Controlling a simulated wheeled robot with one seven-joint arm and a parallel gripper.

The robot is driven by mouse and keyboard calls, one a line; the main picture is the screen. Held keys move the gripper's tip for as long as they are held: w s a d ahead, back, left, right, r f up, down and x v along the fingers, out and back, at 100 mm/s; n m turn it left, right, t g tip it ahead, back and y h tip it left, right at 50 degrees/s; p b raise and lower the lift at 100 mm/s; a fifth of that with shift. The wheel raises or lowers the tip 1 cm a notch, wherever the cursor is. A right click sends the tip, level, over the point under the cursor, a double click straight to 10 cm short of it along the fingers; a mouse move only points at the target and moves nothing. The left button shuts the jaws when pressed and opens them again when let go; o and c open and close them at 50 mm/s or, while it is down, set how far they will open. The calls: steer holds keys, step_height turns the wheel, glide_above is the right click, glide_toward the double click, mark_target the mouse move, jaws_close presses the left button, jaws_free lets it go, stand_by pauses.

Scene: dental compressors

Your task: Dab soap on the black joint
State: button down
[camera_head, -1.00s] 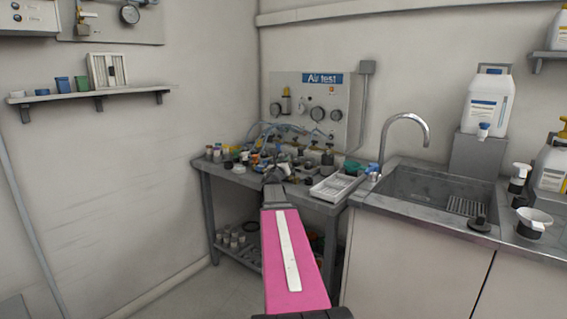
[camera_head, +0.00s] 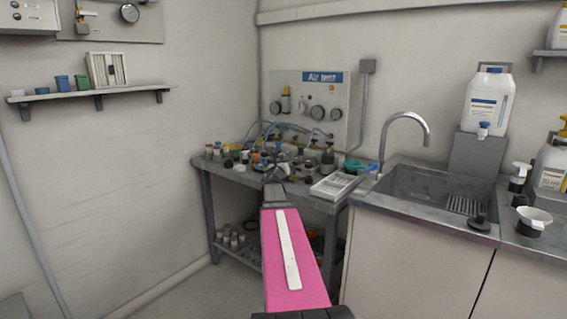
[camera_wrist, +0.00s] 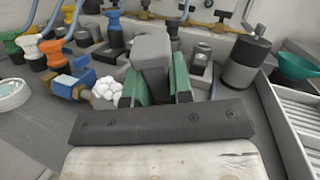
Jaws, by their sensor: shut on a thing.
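My gripper (camera_wrist: 155,90) has green fingers and is shut on a grey block-like thing (camera_wrist: 152,58), which stands up between them; I cannot tell what its far end touches. A white foamy lump (camera_wrist: 107,88) lies just left of the left finger, at the right end of a blue fitting with a yellow-orange ring (camera_wrist: 70,88). Several dark fittings stand behind the gripper, and I cannot tell which is the black joint. In the head view, my gripper (camera_head: 272,178) is low over the crowded bench (camera_head: 318,204), with its fingertips too small to make out.
A black-and-grey cylinder (camera_wrist: 245,62) stands right of the gripper. A white slotted tray (camera_head: 336,186) and a teal funnel (camera_wrist: 297,66) are further right. Coloured hoses and valves crowd the left. A sink (camera_head: 440,190) adjoins the bench.

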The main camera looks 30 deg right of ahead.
stand_by(0.3)
steer(key=shift+r, duration=3.5)
